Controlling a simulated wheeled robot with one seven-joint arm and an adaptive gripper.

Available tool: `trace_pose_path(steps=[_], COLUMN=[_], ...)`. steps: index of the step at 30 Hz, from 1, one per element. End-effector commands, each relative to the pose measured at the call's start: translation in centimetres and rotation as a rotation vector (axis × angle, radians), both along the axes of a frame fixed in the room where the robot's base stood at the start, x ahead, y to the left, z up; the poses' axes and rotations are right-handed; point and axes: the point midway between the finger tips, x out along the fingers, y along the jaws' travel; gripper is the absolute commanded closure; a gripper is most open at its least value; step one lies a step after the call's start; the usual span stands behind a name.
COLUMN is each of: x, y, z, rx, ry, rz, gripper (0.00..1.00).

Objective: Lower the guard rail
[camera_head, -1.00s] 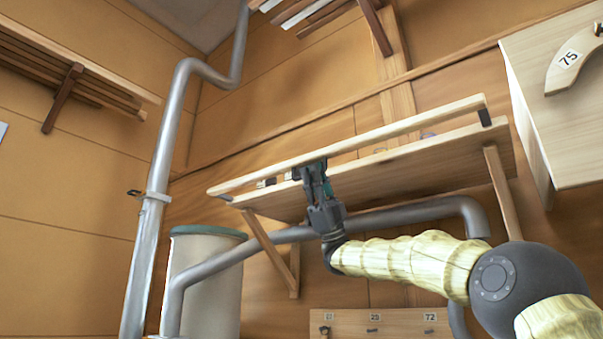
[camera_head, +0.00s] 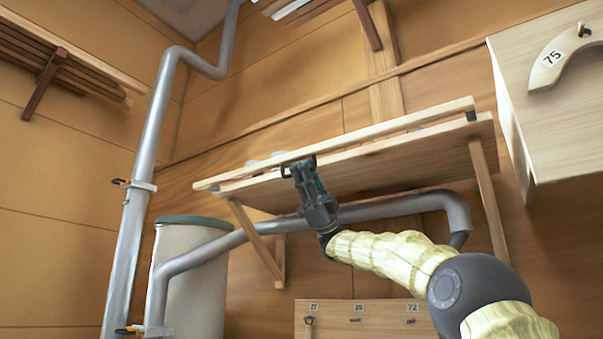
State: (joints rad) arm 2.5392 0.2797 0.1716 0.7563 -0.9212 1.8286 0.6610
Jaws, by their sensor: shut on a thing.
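The guard rail (camera_head: 400,125) is a long pale wooden bar along the front edge of a wall shelf (camera_head: 400,166). It lies close above the shelf board, with a narrow gap that is wider toward the right end. A dark fitting joins it to the shelf at the right end. My gripper (camera_head: 299,166) comes from below and is shut on the guard rail, left of its middle. The fingers cover a small part of the rail, and the exact contact is hard to see.
A grey pipe (camera_head: 400,207) runs beneath the shelf, close to my wrist. A lidded bin (camera_head: 195,270) stands at lower left beside a vertical pipe (camera_head: 145,140). A pale cabinet (camera_head: 550,120) hangs at right. A numbered board (camera_head: 365,322) is below.

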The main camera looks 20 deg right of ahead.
Motion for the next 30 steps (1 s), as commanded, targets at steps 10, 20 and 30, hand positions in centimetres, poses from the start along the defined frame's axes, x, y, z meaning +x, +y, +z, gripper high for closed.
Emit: trace_pose_path(steps=[10, 20, 30], x=[0.1, 1.0, 3.3], y=[0.1, -1.2, -4.9], z=[0.0, -1.7, -6.1], rx=[0.001, 0.001, 0.003], ry=[0.002, 0.003, 0.003], rz=[0.001, -0.001, -0.002], gripper=[0.81, 0.81, 0.81])
